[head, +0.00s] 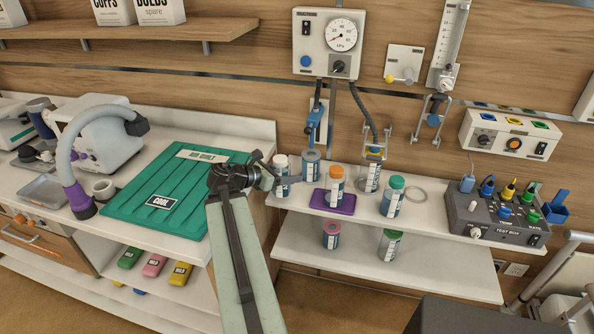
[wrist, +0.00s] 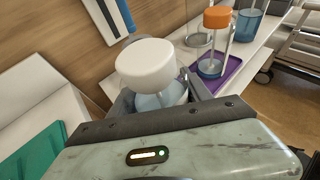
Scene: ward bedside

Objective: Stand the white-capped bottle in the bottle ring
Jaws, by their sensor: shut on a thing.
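The white-capped bottle (head: 280,163) is at the left end of the upper white shelf in the head view. My gripper (head: 284,181) is shut on it, below the cap. In the wrist view, the white cap (wrist: 147,64) stands large above the jaws, with the bluish bottle body below it partly hidden by my gripper (wrist: 160,100). The bottle looks about upright; I cannot tell whether its base touches the shelf.
An orange-capped bottle (head: 336,182) stands on a purple mat (head: 346,203), with a green-capped bottle (head: 393,196) to its right. Wall-hung jars (head: 311,167) with hoses stand behind. The test box (head: 492,217) is right of the ring. A green mat (head: 165,218) lies left.

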